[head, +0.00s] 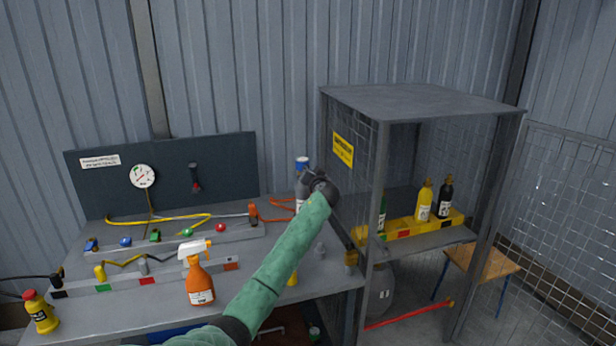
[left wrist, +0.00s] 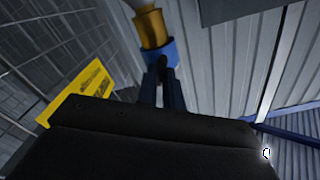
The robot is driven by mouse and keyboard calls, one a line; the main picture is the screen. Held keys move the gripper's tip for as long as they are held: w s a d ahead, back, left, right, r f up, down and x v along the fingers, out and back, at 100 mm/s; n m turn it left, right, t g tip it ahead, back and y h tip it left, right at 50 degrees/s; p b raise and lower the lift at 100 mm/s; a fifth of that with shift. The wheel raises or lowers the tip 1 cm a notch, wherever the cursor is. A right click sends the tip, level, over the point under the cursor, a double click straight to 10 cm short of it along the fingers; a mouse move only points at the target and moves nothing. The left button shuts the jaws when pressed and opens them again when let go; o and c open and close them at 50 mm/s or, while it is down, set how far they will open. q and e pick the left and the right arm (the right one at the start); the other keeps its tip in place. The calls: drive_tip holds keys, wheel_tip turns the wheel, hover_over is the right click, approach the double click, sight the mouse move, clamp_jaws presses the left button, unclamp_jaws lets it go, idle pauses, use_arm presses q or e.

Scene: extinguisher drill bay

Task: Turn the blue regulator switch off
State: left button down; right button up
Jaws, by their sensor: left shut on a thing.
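The blue regulator (head: 302,162) shows at the top of an upright cylinder (head: 299,198) at the bench's back right, beside the cage. In the left wrist view the regulator (left wrist: 158,51) is a blue block around a brass fitting (left wrist: 152,28). My left gripper (head: 307,182) is at it, with the dark wrist hiding part of the cylinder. In the left wrist view my left gripper's narrow fingers (left wrist: 161,82) are shut on a part at the blue block. The switch's exact position is hidden by the fingers. My right gripper is not in view.
A mesh cage (head: 375,200) with a yellow sign (head: 343,149) stands close on the right. An orange spray bottle (head: 200,285) and a yellow bottle (head: 41,312) stand at the bench front. Coloured valves (head: 155,236) and hoses lie on the bench. A gauge panel (head: 225,165) stands behind.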

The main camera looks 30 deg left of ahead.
use_arm(q)
drive_tip(key=shift+w+f+m+p, duration=0.1)
drive_tip(key=shift+m+p, duration=0.35)
drive_tip(key=shift+m, duration=2.55)
drive_tip(key=shift+f+m+p, duration=0.1)
drive_tip(key=shift+m+p, duration=0.35)
drive_tip(key=shift+m, duration=2.55)
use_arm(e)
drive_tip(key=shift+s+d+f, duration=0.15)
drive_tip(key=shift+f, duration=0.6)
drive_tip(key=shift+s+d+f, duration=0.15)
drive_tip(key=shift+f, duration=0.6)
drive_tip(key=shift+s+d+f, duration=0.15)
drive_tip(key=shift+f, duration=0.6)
use_arm(q)
drive_tip(key=shift+d, duration=0.1)
drive_tip(key=c, duration=1.5)
unclamp_jaws()
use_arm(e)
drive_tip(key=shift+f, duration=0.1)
